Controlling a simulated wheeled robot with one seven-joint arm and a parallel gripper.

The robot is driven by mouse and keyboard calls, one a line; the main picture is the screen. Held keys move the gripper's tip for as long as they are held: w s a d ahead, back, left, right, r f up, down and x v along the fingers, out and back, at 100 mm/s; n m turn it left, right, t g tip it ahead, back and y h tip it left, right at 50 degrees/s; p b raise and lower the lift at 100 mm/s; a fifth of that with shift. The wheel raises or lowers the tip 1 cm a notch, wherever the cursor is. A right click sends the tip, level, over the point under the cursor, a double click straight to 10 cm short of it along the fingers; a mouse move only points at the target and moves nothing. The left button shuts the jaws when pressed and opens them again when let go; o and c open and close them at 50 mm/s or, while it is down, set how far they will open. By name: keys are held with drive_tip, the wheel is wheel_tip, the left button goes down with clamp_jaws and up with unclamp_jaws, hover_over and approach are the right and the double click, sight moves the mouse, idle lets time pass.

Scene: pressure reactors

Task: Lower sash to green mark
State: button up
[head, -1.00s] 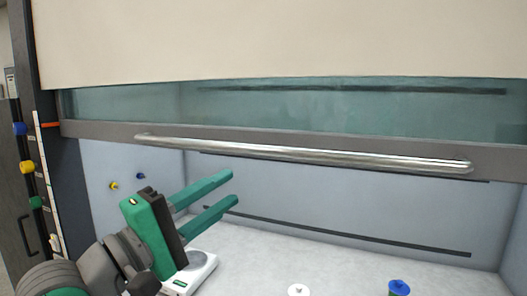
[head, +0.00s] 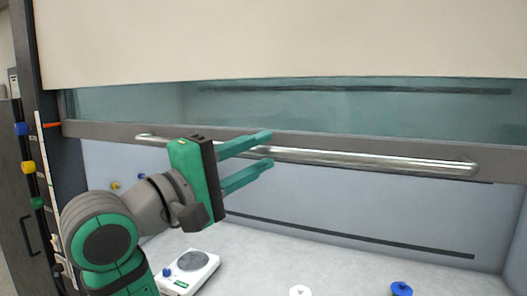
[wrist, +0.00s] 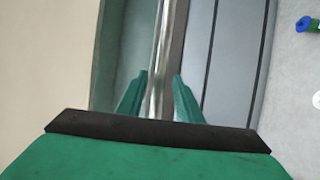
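The sash (head: 350,112) is a glass pane with a grey lower frame. A long silver handle bar (head: 380,160) runs along that frame. A red pointer (head: 52,125) at the frame's left end lies near the top of a white vertical strip (head: 46,165). I cannot make out a green mark on the strip with certainty. My gripper (head: 270,149) is open at the left part of the bar, one green finger above and one below. In the wrist view the bar (wrist: 158,85) runs between the two fingertips (wrist: 159,78); contact cannot be told.
Blue, yellow and green knobs (head: 28,167) stick out at the left post. Inside the hood, a white scale (head: 190,268) stands on the pale worktop (head: 260,258), with a blue-topped item (head: 401,288) at the front right. A cream panel (head: 280,40) covers the top.

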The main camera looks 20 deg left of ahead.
drive_tip(key=shift+x, duration=0.8)
drive_tip(key=shift+c, duration=0.4)
